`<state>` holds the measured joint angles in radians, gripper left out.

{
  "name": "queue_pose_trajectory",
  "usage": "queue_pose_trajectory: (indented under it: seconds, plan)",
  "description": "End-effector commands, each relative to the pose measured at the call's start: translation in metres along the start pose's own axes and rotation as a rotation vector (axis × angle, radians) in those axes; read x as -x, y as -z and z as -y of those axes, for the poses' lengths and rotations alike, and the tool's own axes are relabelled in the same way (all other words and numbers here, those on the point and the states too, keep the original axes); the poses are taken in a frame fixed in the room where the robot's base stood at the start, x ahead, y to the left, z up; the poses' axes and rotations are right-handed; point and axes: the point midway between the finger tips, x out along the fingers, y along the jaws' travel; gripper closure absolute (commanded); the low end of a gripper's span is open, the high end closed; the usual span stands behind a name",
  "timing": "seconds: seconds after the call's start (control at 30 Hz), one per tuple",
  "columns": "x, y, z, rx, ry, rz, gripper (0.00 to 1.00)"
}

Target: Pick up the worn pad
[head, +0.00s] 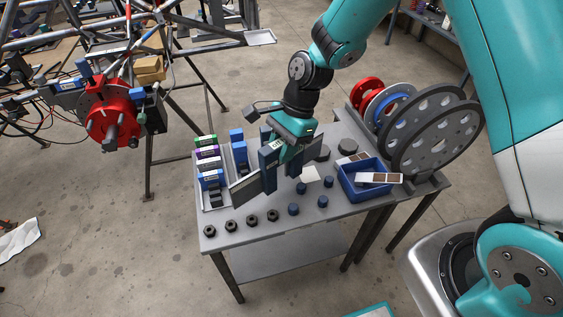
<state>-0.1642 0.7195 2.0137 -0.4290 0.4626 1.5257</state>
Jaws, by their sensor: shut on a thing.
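My gripper (283,172) points down over the middle of the grey table, with dark blue uprights at its end. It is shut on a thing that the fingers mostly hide. A flat dark grey plate (245,190) shows at the left of the fingers, and it may be part of what is held. I cannot make out the worn pad's face or whether the held piece touches the table.
A blue bin (364,187) with pale strips bearing brown squares stands at the table's right. Large slotted discs (435,137) stand behind it. Coloured boxes (208,163) fill the left end. Black knobs (231,226) line the front edge. A red hub (113,118) is on the tube chassis.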

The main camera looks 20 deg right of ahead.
Motion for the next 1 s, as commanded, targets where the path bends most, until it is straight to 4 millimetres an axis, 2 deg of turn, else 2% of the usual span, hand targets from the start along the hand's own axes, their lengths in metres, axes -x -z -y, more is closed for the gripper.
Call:
queue_pose_trajectory:
  seconds: [0.17, 0.4, 0.77, 0.8, 0.9, 1.0]
  plan:
    - [-0.011, 0.004, 0.000, 0.000, -0.001, 0.001, 1.00]
    - [-0.041, 0.016, 0.000, 0.001, -0.002, 0.001, 1.00]
    - [-0.044, 0.018, 0.000, 0.001, 0.001, 0.001, 1.00]
    - [-0.044, 0.018, 0.000, 0.000, 0.000, 0.000, 0.65]
    - [-0.044, 0.018, 0.000, 0.000, 0.000, 0.000, 0.47]
    - [-0.044, 0.018, 0.000, 0.000, 0.000, 0.000, 0.47]
